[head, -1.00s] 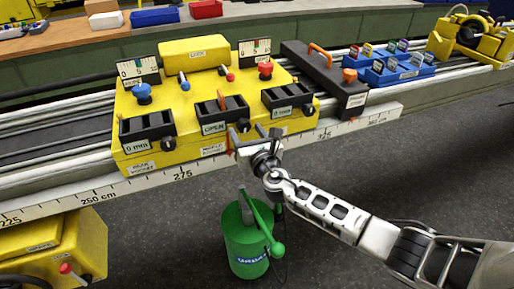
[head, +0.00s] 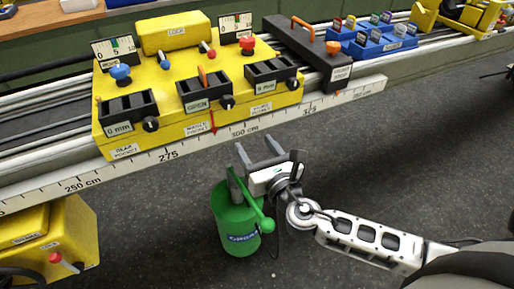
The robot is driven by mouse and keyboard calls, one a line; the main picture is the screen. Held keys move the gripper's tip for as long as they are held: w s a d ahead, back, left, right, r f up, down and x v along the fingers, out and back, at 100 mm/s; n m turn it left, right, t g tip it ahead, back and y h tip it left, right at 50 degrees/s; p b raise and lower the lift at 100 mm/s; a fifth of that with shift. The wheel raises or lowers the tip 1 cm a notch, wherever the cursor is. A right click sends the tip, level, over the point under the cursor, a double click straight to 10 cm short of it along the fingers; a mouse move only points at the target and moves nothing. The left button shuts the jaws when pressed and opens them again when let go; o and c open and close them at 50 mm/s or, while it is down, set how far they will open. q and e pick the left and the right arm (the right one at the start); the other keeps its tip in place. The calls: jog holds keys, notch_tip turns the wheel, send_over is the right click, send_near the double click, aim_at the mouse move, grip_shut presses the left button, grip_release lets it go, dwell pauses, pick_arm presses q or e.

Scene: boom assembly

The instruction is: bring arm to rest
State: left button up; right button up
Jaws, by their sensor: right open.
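My right gripper (head: 256,155) comes in from the lower right. It is open and empty, with its two fingers pointing up and left. It sits in front of the ruler rail (head: 225,136), over the dark floor, apart from the yellow console (head: 160,73). In the picture its wrist is just above and right of a green canister (head: 235,222) with a green lever. The console carries several dark slots, blue and red knobs, and an orange lever (head: 202,77) at the slot marked OPEN. My left gripper is not in view.
A black box with an orange handle (head: 303,42) and a blue rack of small blocks (head: 372,42) stand right of the console. Another yellow unit (head: 66,247) is at the lower left. The dark floor (head: 420,150) at right is clear apart from my arm.

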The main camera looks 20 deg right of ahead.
dwell(0.3)
jog(key=s+a+f+m+g+y, duration=0.1)
jog(key=s+f+m+g, duration=0.3)
jog(key=m, duration=1.2)
jog(key=s+a+f+m+g+y, duration=0.1)
jog(key=s+f+m+g, duration=0.3)
jog(key=s+f+m, duration=0.8)
jog(key=s+a+m, duration=0.1)
jog(key=m, duration=0.4)
jog(key=shift+f, duration=0.4)
